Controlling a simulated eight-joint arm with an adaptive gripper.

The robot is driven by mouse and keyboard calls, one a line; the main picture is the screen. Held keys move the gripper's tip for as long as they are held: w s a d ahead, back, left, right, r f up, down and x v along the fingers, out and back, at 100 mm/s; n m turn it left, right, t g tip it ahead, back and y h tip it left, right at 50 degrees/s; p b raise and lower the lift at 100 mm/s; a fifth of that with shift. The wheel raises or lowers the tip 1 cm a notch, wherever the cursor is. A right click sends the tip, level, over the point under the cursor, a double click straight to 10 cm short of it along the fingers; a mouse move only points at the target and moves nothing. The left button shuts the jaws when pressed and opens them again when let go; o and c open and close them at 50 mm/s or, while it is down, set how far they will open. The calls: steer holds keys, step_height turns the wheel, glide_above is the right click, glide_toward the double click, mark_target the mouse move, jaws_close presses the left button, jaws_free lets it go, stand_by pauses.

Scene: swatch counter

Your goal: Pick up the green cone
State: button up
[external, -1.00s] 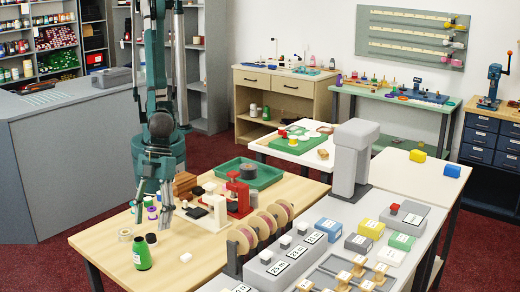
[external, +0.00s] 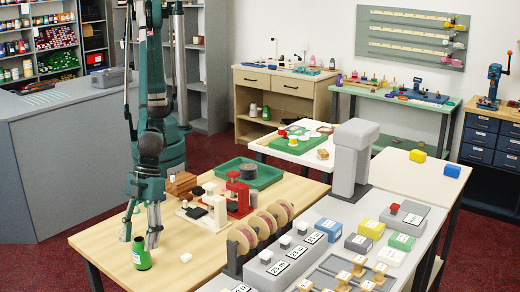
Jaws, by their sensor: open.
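The green cone (external: 141,259) stands upright near the front left edge of the wooden table, with a white label on its side. My gripper (external: 139,241) points down over it with its fingers spread apart. The fingertips are around the level of the cone's top in the picture. The upper part of the cone is partly hidden by the fingers. I cannot tell whether a finger touches it.
A rack of discs (external: 256,238) stands to the right.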

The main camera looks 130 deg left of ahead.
mark_target(140, 270)
steer(key=shift+d+f, duration=0.2)
steer(key=shift+f, duration=0.4)
steer(key=shift+b+x, duration=0.6)
steer(key=shift+x, duration=2.05)
steer(key=shift+w+r, duration=0.1)
steer(key=shift+w, duration=0.05)
steer(key=shift+c, duration=0.5)
steer(key=c, duration=1)
